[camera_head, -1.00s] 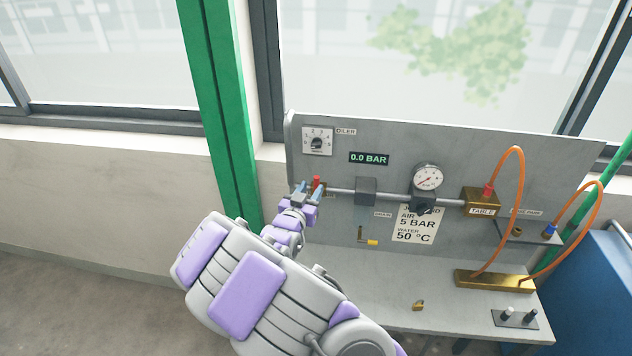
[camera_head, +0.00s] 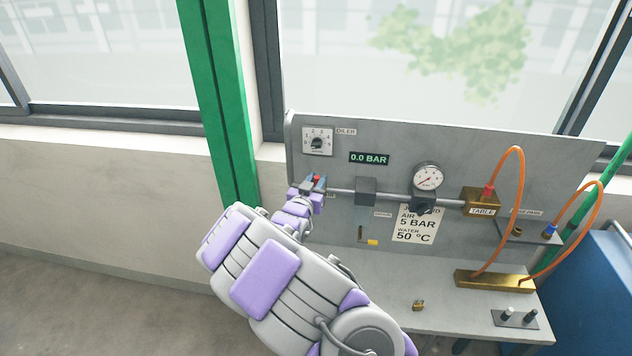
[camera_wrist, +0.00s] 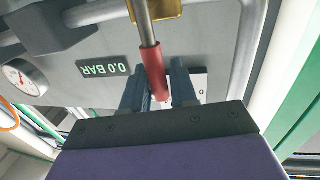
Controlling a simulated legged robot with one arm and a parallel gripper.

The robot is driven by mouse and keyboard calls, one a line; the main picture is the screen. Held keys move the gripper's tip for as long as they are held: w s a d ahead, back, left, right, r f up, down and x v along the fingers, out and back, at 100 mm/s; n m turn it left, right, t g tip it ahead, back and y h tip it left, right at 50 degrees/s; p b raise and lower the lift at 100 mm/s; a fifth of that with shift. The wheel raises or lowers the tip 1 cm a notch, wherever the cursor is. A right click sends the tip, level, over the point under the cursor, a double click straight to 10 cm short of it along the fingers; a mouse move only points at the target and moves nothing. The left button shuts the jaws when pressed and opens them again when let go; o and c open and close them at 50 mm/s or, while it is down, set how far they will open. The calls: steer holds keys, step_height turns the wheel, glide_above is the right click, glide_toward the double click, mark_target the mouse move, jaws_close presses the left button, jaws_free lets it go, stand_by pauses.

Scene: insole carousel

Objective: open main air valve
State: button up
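The main air valve's red handle (camera_head: 317,179) is at the left end of the grey pipe on the panel. In the wrist view the red handle (camera_wrist: 155,76) hangs from a metal stem under a brass fitting (camera_wrist: 160,10). My gripper (camera_head: 312,185) is at the handle, and its fingers partly hide it in the head view. In the wrist view my gripper (camera_wrist: 160,90) has its two fingers apart, one on each side of the handle's end. I cannot tell whether they touch it. The display (camera_head: 369,158) reads 0.0 BAR.
An oiler dial (camera_head: 317,142) sits above left of the handle. Orange hoses (camera_head: 521,190) loop at right. A padlock (camera_head: 418,305) lies on the bench.

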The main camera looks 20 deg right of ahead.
jaws_close()
